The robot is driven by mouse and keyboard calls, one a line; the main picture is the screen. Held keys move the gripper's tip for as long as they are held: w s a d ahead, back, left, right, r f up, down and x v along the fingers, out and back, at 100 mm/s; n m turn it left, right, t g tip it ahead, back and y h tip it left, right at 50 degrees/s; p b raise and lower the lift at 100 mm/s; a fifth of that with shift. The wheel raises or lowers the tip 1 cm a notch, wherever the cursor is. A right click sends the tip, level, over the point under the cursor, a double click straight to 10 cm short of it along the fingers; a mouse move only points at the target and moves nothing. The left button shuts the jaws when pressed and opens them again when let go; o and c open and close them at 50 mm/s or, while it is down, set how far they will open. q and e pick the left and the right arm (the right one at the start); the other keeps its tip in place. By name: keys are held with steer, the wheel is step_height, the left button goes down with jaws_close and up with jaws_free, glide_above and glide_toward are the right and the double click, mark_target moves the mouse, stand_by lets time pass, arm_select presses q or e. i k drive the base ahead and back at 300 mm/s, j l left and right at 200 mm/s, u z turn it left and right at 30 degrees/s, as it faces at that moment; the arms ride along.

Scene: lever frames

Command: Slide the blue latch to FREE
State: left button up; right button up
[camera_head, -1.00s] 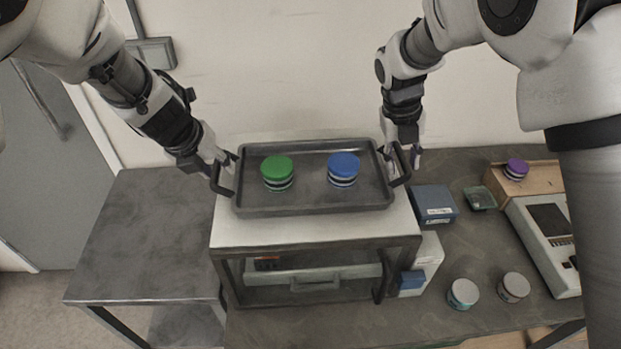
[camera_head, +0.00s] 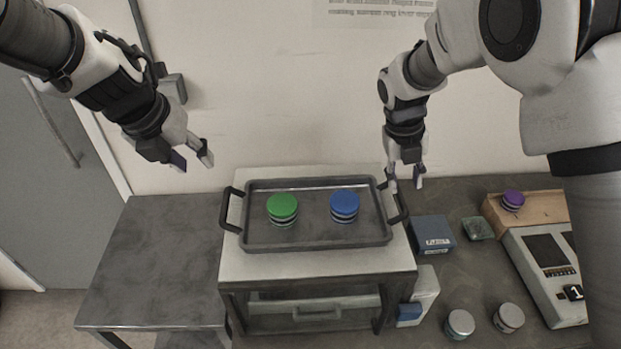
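A small blue block (camera_head: 409,312), which looks like the blue latch, sits on the front of a white box (camera_head: 428,290) at the right side of the stand. No FREE marking is readable there. My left gripper (camera_head: 194,163) is open and empty, above and left of the tray's left handle (camera_head: 229,208). My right gripper (camera_head: 405,184) has its fingers apart, close to the tray's right handle (camera_head: 398,204), well above the blue block. I cannot tell whether it touches the handle.
A grey tray (camera_head: 313,240) on the stand holds a green-lidded jar (camera_head: 282,208) and a blue-lidded jar (camera_head: 344,205). A blue box (camera_head: 432,235), two grey-lidded jars (camera_head: 460,323) and a device (camera_head: 549,262) stand right. The left table (camera_head: 150,260) is clear.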

mark_target(405, 312)
steer(key=k+j, duration=0.5)
steer(key=k, duration=0.25)
steer(key=k+j+z, duration=0.15)
steer(key=z, duration=0.55)
